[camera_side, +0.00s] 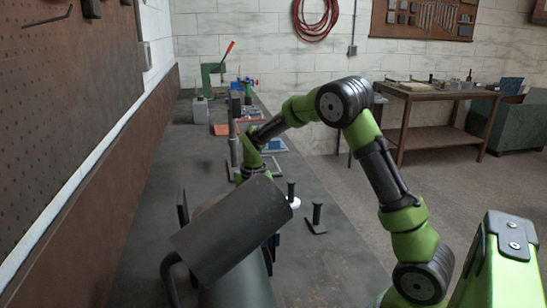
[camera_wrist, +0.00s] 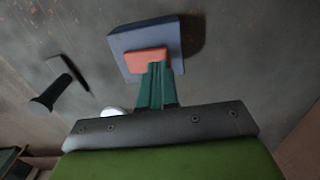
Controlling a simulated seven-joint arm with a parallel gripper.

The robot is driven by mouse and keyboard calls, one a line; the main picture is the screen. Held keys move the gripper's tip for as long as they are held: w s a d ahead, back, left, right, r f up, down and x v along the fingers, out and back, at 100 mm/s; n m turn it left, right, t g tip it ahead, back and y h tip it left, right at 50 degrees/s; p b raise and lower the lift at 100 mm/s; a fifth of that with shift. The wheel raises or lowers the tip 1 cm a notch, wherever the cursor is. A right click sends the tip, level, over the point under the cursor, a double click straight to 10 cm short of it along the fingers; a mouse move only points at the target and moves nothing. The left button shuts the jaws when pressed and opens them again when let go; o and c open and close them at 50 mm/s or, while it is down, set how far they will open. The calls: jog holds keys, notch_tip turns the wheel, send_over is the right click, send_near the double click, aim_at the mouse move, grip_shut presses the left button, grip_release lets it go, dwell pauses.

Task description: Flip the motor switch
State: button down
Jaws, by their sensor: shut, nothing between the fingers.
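In the wrist view a blue box (camera_wrist: 174,36) lies on the grey bench top, with an orange-red piece (camera_wrist: 147,62) on its near side. It looks like a switch box, but I cannot read any label. My gripper (camera_wrist: 157,70) shows there as narrow green fingers, closed together and empty. Their tips are right by the orange-red piece; I cannot tell whether they touch it.
Black posts on flat feet (camera_side: 316,218) stand right of the cylinder; one shows in the wrist view (camera_wrist: 48,97). A white round piece (camera_side: 295,203) is beside them. A green press with a red lever (camera_side: 212,75) stands farther back. The bench's right side is mostly clear.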

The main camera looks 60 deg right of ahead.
jog(key=shift+f, duration=1)
dwell(0.6)
jog(key=shift+r, duration=3.5)
jog(key=s+a+r+n+t, duration=0.1)
jog(key=s+a+r+t, duration=0.1)
jog(key=s+a, duration=0.3)
jog(key=s+a+r+n+t+y, duration=0.1)
jog(key=s+a+r+n+t, duration=0.1)
jog(key=s+a+r, duration=0.3)
jog(key=s+a+r+n+t+y, duration=0.1)
jog(key=s+a+r+n+t, duration=0.1)
jog(key=s, duration=0.8)
jog(key=a+r+t, duration=0.1)
jog(key=a+r, duration=0.1)
jog(key=a, duration=0.1)
